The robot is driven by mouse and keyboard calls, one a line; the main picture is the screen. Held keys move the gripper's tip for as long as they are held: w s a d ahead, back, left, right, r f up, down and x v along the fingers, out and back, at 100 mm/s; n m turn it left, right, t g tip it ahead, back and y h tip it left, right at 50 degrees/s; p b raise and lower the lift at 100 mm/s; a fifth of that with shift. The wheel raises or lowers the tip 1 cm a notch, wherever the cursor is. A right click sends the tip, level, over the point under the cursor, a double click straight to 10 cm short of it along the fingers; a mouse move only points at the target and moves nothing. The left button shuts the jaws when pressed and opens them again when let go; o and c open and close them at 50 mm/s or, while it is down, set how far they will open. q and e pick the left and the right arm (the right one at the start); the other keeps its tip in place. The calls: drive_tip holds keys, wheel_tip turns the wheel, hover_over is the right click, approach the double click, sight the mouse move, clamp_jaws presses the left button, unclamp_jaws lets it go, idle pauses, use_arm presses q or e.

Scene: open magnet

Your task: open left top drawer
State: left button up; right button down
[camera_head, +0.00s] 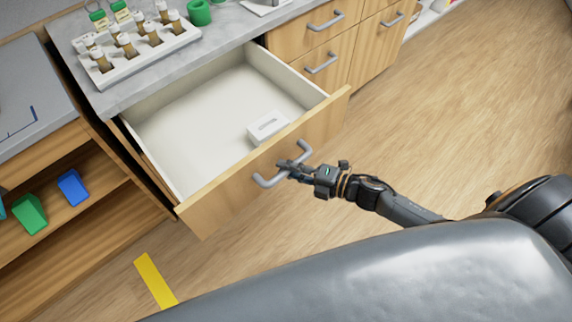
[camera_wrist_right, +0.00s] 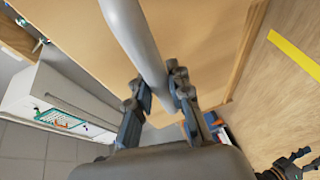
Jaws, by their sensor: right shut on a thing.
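The left top drawer (camera_head: 222,195) is pulled well out of the counter in the head view, with its white inside showing. A small white box (camera_head: 267,127) lies in it near the front. My right gripper (camera_head: 287,168) is shut on the drawer's grey bar handle (camera_head: 268,182). In the right wrist view the handle (camera_wrist_right: 137,42) runs between the two fingers of the right gripper (camera_wrist_right: 160,92), with the wooden drawer front (camera_wrist_right: 205,40) beside it. My left gripper is not seen in the head view; a dark gripper shows at the right wrist view's lower right corner (camera_wrist_right: 292,166).
A white rack (camera_head: 145,52) of brown bottles stands on the grey counter (camera_head: 85,35) above the drawer. Closed drawers with handles (camera_head: 322,62) are to the right. An open shelf with a green bin (camera_head: 30,213) and a blue bin (camera_head: 72,187) is at left. The wooden floor at right is clear.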

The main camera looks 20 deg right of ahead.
drive_tip(key=shift+s+d, duration=0.1)
drive_tip(key=shift+s, duration=0.2)
drive_tip(key=c, duration=1.2)
unclamp_jaws()
drive_tip(key=v, duration=1.2)
drive_tip(key=shift+w+r, duration=0.1)
drive_tip(key=s+d+f+m+g+h, duration=0.1)
drive_tip(key=s+d+f+m+h, duration=0.15)
drive_tip(key=f+m, duration=0.4)
drive_tip(key=s+d+f+m+h, duration=0.1)
drive_tip(key=d+f+m+h, duration=0.25)
drive_tip(key=f, duration=0.65)
drive_tip(key=s+d+f+m+g+h, duration=0.1)
drive_tip(key=s+d+f+m+h, duration=0.2)
drive_tip(key=f, duration=0.5)
drive_tip(key=s+a+f+m+g+h, duration=0.1)
drive_tip(key=s+a+f+m+g, duration=0.3)
drive_tip(key=s+f, duration=0.4)
drive_tip(key=s+a+f+m+g+h, duration=0.1)
drive_tip(key=s+a+f+m+g, duration=0.3)
drive_tip(key=s, duration=0.9)
wheel_tip(320, 180, down, 5)
drive_tip(key=a+m, duration=0.2)
drive_tip(key=shift+a+r+g, duration=0.2)
drive_tip(key=shift+a+g, duration=0.2)
